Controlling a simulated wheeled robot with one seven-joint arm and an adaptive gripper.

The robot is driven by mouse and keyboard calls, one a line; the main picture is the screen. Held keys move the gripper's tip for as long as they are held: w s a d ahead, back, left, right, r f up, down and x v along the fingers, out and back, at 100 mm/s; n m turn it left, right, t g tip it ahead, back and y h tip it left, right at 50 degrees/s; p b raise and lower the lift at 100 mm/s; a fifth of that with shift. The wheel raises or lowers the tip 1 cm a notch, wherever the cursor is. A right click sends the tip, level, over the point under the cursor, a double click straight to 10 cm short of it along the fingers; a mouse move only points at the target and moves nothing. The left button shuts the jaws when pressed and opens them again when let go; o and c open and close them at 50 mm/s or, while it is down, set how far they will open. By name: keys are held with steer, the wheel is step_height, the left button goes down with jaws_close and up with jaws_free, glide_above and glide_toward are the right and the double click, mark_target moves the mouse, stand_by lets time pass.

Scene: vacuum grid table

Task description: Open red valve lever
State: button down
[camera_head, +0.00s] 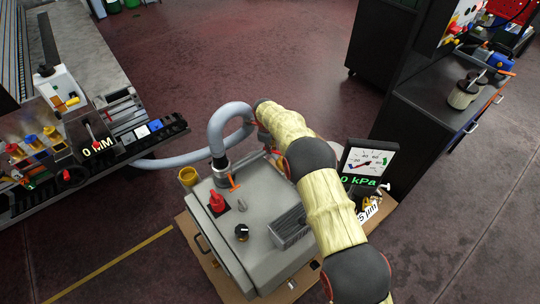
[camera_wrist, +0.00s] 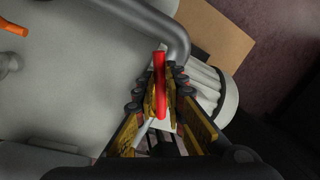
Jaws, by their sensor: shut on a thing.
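The red valve lever (camera_wrist: 160,72) shows in the wrist view as a narrow red bar, close to a grey pipe. My gripper (camera_wrist: 161,88) has its yellow-padded fingers on either side of the lever and is shut on it. In the head view my arm covers the far side of the grey pump box (camera_head: 250,250), so the lever and my fingertips are hidden there.
The box top carries a red switch (camera_head: 217,201), a black knob (camera_head: 241,232) and an orange lever (camera_head: 234,184). A grey hose (camera_head: 217,128) rises from it. A gauge (camera_head: 367,162) reads 0 kPa. A dark cabinet (camera_head: 430,130) stands to the right.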

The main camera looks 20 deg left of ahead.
steer(key=shift+w+d+f+m+h+b, duration=0.1)
steer(key=shift+w+m+h+b, duration=0.1)
steer(key=shift+w+m+b, duration=0.75)
steer(key=shift+w+d+m+h+b, duration=0.15)
steer(key=shift+w+m+b, duration=0.25)
steer(key=shift+m, duration=0.95)
steer(key=c, duration=1.8)
jaws_free()
steer(key=shift+c, duration=0.2)
steer(key=v, duration=1.2)
steer(key=shift+a, duration=0.2)
steer(key=shift+w, duration=0.15)
